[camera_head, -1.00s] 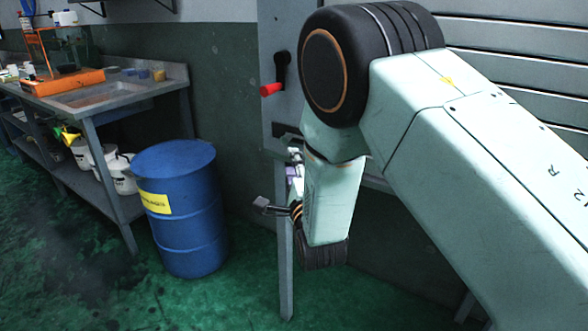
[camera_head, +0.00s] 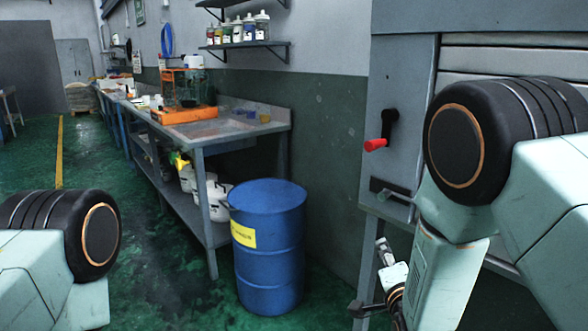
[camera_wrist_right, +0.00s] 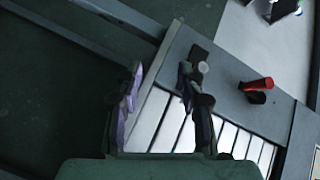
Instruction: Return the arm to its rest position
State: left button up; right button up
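My right arm comes in from the right in the head view, its forearm hanging down in front of the grey cabinet (camera_head: 398,90). My right gripper (camera_head: 370,280) is low beside the cabinet's leg, with its two fingers spread apart. In the right wrist view the right gripper (camera_wrist_right: 158,85) also shows its fingers apart with nothing between them. Part of my left arm (camera_head: 60,250) shows at the lower left of the head view; its gripper is out of the picture.
A blue barrel (camera_head: 270,265) stands left of the right gripper. A workbench (camera_head: 215,133) runs along the wall. Green floor lies open at left.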

jog(key=s+d+f+n+g, duration=0.1)
jog(key=s+f+n+g, duration=0.4)
jog(key=s+f+n, duration=0.5)
jog(key=s+f+n+g, duration=0.1)
jog(key=s+f+g, duration=0.3)
jog(key=s, duration=0.7)
jog(key=s+f+n+g+y, duration=0.1)
jog(key=s+f+g, duration=0.3)
jog(key=s, duration=0.7)
jog(key=s+f+n+g+y, duration=0.1)
jog(key=s+f+g, duration=0.2)
jog(key=s+f, duration=0.4)
jog(key=s+d, duration=0.1)
jog(key=s, duration=0.3)
jog(key=shift+n+g, duration=0.3)
jog(key=shift+g, duration=0.1)
